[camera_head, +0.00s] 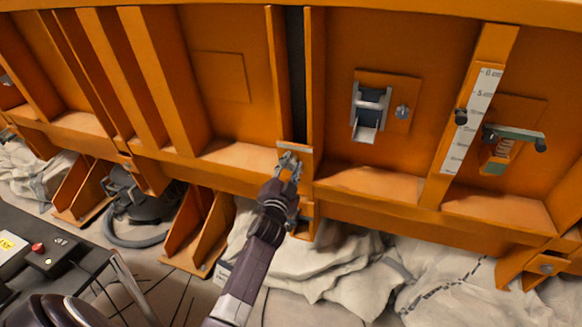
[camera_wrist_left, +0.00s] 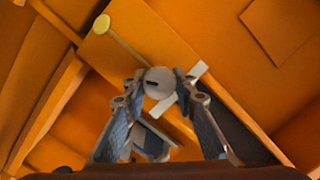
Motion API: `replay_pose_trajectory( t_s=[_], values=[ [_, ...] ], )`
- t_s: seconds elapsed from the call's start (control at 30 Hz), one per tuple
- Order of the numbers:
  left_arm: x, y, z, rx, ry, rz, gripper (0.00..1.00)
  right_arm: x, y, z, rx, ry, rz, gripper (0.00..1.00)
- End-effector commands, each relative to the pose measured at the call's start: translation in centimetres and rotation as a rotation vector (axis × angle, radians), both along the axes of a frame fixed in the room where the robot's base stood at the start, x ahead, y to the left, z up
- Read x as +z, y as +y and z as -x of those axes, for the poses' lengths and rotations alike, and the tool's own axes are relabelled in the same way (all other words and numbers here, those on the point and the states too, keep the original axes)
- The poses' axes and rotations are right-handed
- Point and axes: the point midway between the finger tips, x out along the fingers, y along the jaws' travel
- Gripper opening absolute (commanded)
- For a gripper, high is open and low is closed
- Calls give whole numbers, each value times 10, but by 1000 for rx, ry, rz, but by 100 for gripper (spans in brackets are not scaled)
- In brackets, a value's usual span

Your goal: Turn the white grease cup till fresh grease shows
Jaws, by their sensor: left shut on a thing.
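The white grease cup (camera_wrist_left: 158,82) shows in the left wrist view as a pale round cap with a small dark slot, in front of an orange plate (camera_wrist_left: 110,62). My left gripper (camera_head: 288,163) is at the lower middle of the orange wall in the head view, just below a dark vertical slot. In the left wrist view its fingertips (camera_wrist_left: 157,84) are closed on both sides of the cup. In the head view the gripper hides the cup. I cannot make out any grease around it. My right gripper is not in view.
A pale yellow disc on a thin stem (camera_wrist_left: 101,24) stands near the cup. To the right are a metal latch (camera_head: 370,108), a white scale (camera_head: 470,118) and a lever (camera_head: 515,135). Orange ribs flank the gripper. Pale sheeting (camera_head: 320,265) lies below the wall.

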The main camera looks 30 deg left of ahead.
Motion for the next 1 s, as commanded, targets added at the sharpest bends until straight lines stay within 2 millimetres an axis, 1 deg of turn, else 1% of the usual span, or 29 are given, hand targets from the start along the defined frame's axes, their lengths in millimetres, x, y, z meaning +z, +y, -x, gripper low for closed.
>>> replay_pose_trajectory(
  t_s=[0.37, 0.4, 0.57, 0.87, 1.0],
  values=[
    [0, 0, 0, 0, 1, -4, 1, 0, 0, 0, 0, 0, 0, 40],
    [0, 0, 0, 0, 1, -4, 27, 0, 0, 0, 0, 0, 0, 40],
    [0, 0, 0, 0, 1, -4, 44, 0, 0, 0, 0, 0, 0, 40],
    [0, -1, 1, 0, 1, -4, 44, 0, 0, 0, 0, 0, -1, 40],
    [-2, -5, 12, -1, 2, -4, 44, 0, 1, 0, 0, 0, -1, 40]
  ],
)
